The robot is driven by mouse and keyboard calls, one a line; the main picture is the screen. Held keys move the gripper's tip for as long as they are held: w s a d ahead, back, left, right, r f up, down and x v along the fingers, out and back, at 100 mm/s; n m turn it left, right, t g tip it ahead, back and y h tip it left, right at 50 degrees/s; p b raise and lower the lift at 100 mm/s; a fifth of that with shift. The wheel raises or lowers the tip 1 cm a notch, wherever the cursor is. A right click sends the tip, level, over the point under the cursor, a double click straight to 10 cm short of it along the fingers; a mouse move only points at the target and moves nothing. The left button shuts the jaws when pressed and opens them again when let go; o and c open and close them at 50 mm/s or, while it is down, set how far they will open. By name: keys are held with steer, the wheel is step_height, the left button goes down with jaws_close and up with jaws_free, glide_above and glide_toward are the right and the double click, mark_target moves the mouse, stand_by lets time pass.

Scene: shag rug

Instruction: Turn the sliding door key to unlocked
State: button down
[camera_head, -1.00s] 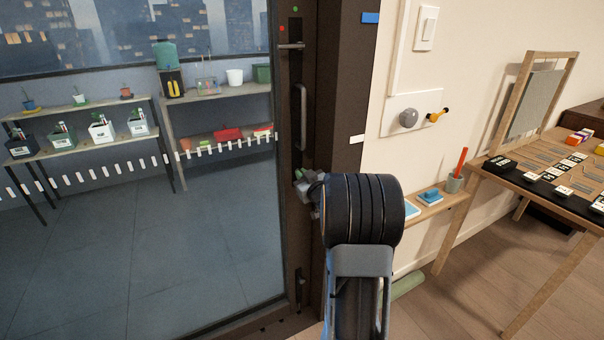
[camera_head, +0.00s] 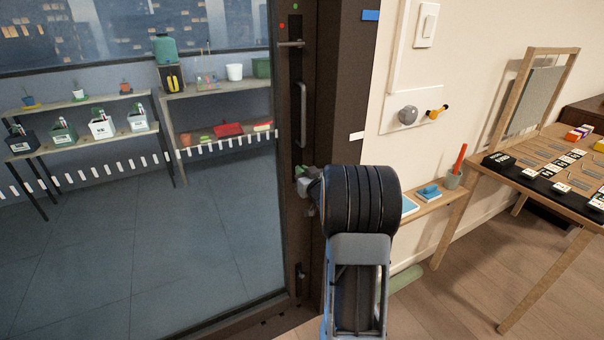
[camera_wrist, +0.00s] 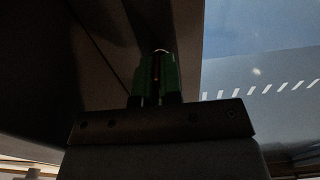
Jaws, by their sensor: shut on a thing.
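The dark-framed sliding door (camera_head: 301,230) stands left of my arm, with its glass to the left. My gripper (camera_head: 303,182) is at the door's frame, below the long pull handle (camera_head: 301,115). In the wrist view my gripper's green fingers (camera_wrist: 157,77) are shut on the key, close against the dark frame. A small pale rounded edge shows at the fingertips; the rest of the key is hidden. My wrist covers part of the lock area in the head view, so the key's angle cannot be told.
A horizontal lever (camera_head: 291,44) sits higher on the door, with a red and a green dot above it. Right of my arm are a wall plate with knobs (camera_head: 408,116), a small wooden shelf (camera_head: 428,199) and a wooden table (camera_head: 545,185).

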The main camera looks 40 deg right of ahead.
steer(key=c, duration=1.3)
jaws_free()
steer(key=shift+s, duration=0.1)
steer(key=s, duration=0.4)
steer(key=s+a, duration=0.1)
steer(key=s, duration=0.4)
steer(key=s+a+p, duration=0.1)
steer(key=s, duration=0.3)
steer(key=shift+s, duration=0.3)
